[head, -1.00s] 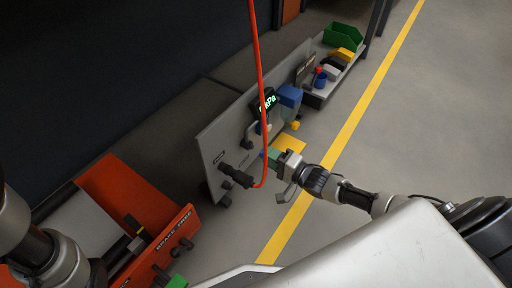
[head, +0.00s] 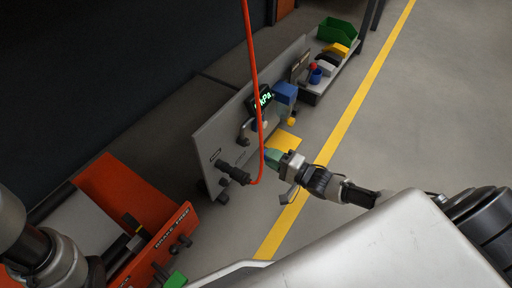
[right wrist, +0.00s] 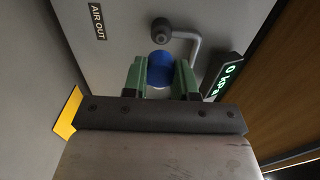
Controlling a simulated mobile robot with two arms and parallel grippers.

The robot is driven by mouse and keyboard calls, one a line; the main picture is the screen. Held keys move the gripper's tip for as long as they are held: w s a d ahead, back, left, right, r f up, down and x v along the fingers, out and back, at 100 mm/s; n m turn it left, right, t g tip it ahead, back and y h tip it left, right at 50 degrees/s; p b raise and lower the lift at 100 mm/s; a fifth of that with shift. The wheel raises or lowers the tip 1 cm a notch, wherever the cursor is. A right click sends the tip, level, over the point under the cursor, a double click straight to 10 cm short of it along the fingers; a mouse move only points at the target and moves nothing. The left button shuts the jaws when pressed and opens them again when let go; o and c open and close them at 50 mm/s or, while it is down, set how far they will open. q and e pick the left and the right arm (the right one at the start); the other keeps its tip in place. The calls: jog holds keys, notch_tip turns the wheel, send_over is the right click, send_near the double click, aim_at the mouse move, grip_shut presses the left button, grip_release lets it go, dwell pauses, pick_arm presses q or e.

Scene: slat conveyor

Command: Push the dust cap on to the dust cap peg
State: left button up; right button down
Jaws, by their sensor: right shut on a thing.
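My right gripper (head: 272,156) is at the face of the grey panel (head: 212,137), low and right of the gauge. In the right wrist view its two green fingers (right wrist: 160,78) are shut on the round blue dust cap (right wrist: 160,68), which sits between them close to the panel. I cannot tell whether the cap touches anything on the panel. The dust cap peg is not distinguishable; the cap and fingers may cover it. My left arm (head: 50,260) enters at the lower left, and its gripper is out of sight.
A grey bent lever with a dark knob (right wrist: 160,29) is just beyond the cap. A lit gauge (head: 262,99) and a black fitting with a red hose (head: 250,60) are close by. An orange unit (head: 125,205) stands left; bins (head: 337,31) stand behind.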

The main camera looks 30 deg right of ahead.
aim_at(228, 185)
jog(key=s+a+f+m+b, duration=0.1)
jog(key=s+a+f+b, duration=0.1)
jog(key=f, duration=0.1)
jog(key=s+a+f+m+b, duration=0.2)
jog(key=s+a+f+b, duration=0.1)
jog(key=f, duration=0.1)
jog(key=s+a+f+m+b, duration=0.1)
jog(key=s+a+f+b, duration=0.1)
jog(key=a+f, duration=0.1)
jog(key=shift+s+f, duration=0.25)
jog(key=shift+s, duration=0.15)
jog(key=shift+b+x, duration=1.3)
jog(key=shift+x, duration=2.75)
jog(key=shift+b+x, duration=0.3)
jog(key=shift+x, duration=0.55)
jog(key=c, duration=0.8)
grip_release()
jog(key=shift+r, duration=0.1)
jog(key=shift+s+d+p, duration=0.15)
jog(key=shift+s+p, duration=0.15)
jog(key=p+v, duration=0.5)
jog(key=v, duration=0.4)
jog(key=shift+s+d, duration=0.2)
jog(key=shift+s, duration=0.05)
jog(key=shift+s+d, duration=0.15)
jog(key=shift+s, duration=0.1)
